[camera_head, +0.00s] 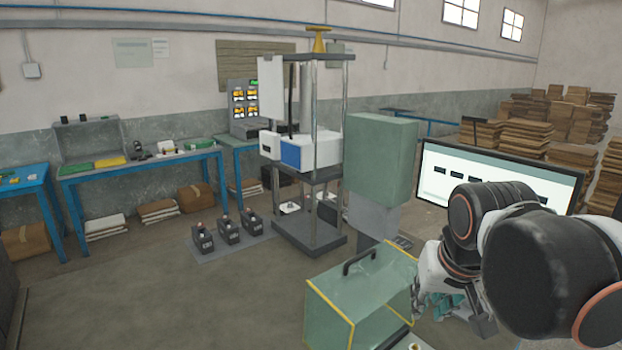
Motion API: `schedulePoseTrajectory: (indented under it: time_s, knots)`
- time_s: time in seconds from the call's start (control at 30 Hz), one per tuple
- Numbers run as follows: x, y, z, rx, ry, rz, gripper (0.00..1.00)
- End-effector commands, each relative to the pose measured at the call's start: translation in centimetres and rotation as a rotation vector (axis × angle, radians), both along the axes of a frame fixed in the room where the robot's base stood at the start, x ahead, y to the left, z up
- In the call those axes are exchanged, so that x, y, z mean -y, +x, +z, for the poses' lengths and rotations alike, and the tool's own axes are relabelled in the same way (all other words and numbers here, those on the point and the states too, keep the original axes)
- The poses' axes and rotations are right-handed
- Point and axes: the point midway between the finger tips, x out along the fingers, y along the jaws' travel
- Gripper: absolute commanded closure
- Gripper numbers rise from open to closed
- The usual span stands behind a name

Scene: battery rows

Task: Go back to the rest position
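My arm fills the lower right, its links folded close to the camera. My gripper (470,312) seems to show only in part, below the white and black wrist, and it is not clear whether its fingers are open or shut. I see nothing held in it. Three black batteries (228,230) stand upright in a row on a grey mat (215,252) on the floor, well apart from my gripper.
A clear box with yellow edges and a black handle (360,261) stands beside my arm. A monitor (500,178) is behind the arm. A metal-framed machine (312,240) and a green cabinet (381,158) stand at centre. The left floor is open before the blue workbench (140,165).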

Motion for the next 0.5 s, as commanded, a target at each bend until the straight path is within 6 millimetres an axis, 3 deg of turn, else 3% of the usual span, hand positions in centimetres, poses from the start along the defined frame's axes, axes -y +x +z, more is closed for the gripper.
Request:
schedulePoseTrajectory:
  time_s: [0.2, 0.5]
  knots:
    - [0.1, -4.6, -4.3, 0.082, -0.016, 0.062, 0.79]
    - [0.1, -7.9, -8.3, 0.158, -0.039, 0.116, 0.79]
